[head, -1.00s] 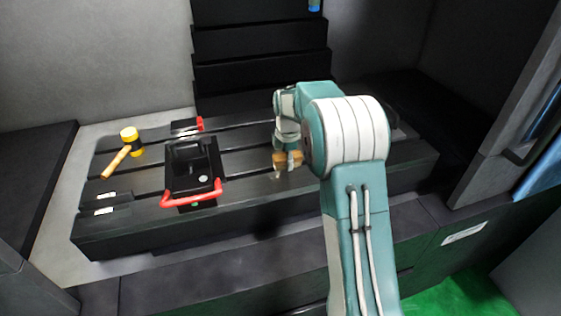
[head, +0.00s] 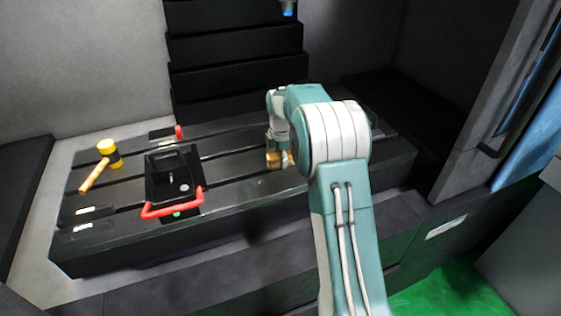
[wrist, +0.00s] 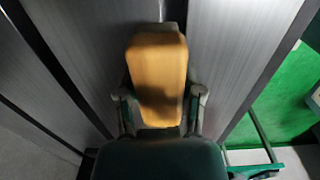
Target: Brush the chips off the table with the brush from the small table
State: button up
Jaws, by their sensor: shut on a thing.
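My gripper (head: 277,146) is shut on the brush, a block with a tan-orange face. The brush (wrist: 158,78) fills the middle of the wrist view between the two fingers; in the head view it (head: 275,159) shows small below the wrist. The brush is over the middle-right of the dark slotted table (head: 235,194), low and close to its surface; I cannot tell whether it touches. Its bristles are hidden. I cannot make out chips clearly.
A black fixture with a red handle (head: 172,180) stands on the table left of my gripper. A yellow-headed mallet (head: 108,153) lies further left. A small block with a red end (head: 166,134) lies behind. Stepped dark panels (head: 235,70) rise at the back. The right part of the table looks clear.

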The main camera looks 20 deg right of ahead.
aim_at(260, 167)
jog(key=shift+a, duration=5.55)
jog(key=shift+w, duration=0.6)
jog(key=shift+d+f, duration=0.15)
jog(key=shift+d, duration=2.25)
jog(key=shift+w+d+r, duration=0.1)
jog(key=shift+d, duration=1.5)
jog(key=shift+d+r, duration=0.1)
jog(key=shift+d, duration=1.45)
jog(key=shift+r, duration=3.05)
